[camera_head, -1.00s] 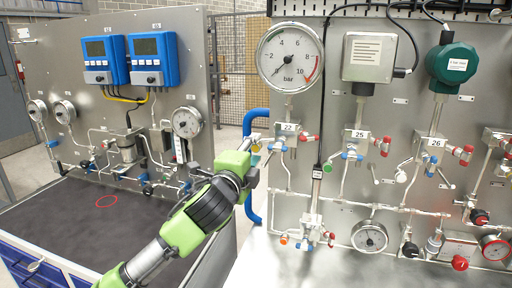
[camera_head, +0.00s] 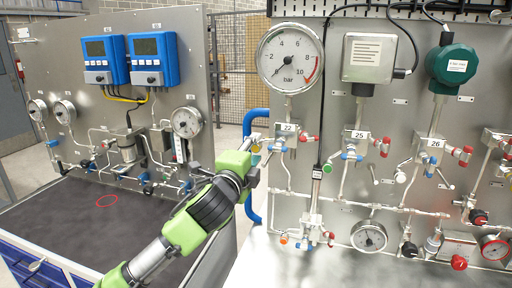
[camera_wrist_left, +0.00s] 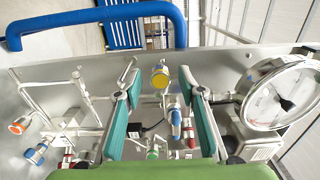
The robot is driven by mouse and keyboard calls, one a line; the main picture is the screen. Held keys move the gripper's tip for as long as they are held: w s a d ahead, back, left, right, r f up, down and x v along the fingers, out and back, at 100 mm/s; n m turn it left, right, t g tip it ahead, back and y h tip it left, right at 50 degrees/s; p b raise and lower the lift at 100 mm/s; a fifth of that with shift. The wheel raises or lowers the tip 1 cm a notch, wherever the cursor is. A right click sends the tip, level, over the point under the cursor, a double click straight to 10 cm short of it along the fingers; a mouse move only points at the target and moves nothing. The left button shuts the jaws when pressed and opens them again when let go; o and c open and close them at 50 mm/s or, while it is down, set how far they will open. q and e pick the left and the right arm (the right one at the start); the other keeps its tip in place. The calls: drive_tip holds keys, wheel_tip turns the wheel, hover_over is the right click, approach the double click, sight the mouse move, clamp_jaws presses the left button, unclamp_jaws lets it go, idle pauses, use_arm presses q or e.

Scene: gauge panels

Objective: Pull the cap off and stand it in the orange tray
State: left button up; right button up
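A yellow cap (camera_wrist_left: 159,78) with a grey fitting shows in the left wrist view, between the open fingers of my left gripper (camera_wrist_left: 160,92) and seemingly beyond their tips. The teal finger pads stand apart on either side and do not visibly touch it. In the head view my left gripper (camera_head: 257,150) is at the left edge of the right panel, near the valve labelled 22 (camera_head: 288,127). Its fingers are small and partly hidden there. Which cap the task means is not marked. I cannot make out an orange tray. My right gripper is not in view.
Other coloured caps and valves crowd the panel (camera_head: 345,190), including a blue-and-red one (camera_wrist_left: 175,120) near the right finger. A large gauge (camera_wrist_left: 280,92) and blue handle (camera_wrist_left: 100,14) are close by. The dark bench (camera_head: 60,225) bears a red ring (camera_head: 107,200).

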sight(255, 148)
use_arm(q)
drive_tip(key=shift+p, duration=0.3)
idle(0.5)
clamp_jaws()
drive_tip(key=shift+s, duration=0.15)
drive_tip(key=shift+p+v, duration=0.7)
drive_tip(key=shift+v, duration=2.2)
